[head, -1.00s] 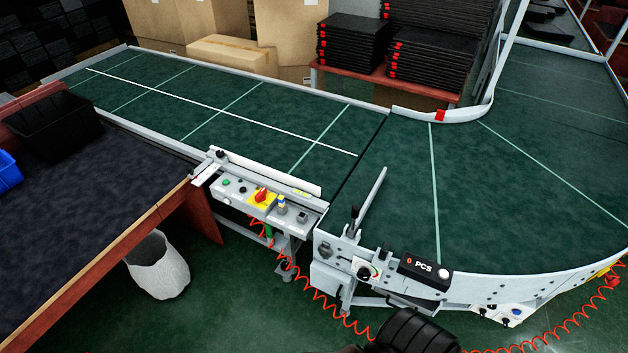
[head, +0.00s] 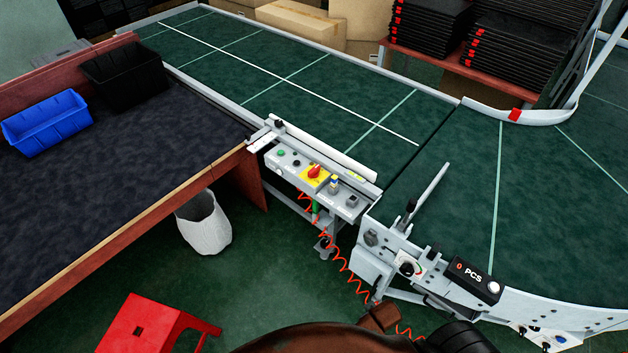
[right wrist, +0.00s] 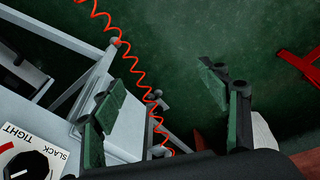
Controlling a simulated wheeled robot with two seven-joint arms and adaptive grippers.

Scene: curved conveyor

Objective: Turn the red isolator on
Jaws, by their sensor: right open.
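The red isolator (head: 315,171) is a small red rotary knob on a yellow plate, on the grey control panel (head: 283,166) at the conveyor's near edge. It is too small to read its position. It does not show in the right wrist view. My right gripper (right wrist: 166,98) is open and empty in the right wrist view, its green-padded fingers apart over the floor and conveyor frame. The right gripper's fingers cannot be made out in the head view. My left gripper is in neither view.
A green button (head: 281,153) and other controls share the panel. A coiled red cable (head: 335,254) hangs below. A TIGHT/SLACK knob (right wrist: 28,168) is near the right gripper. A red stool (head: 160,325), white bin (head: 204,224) and dark-topped table (head: 245,150) stand left.

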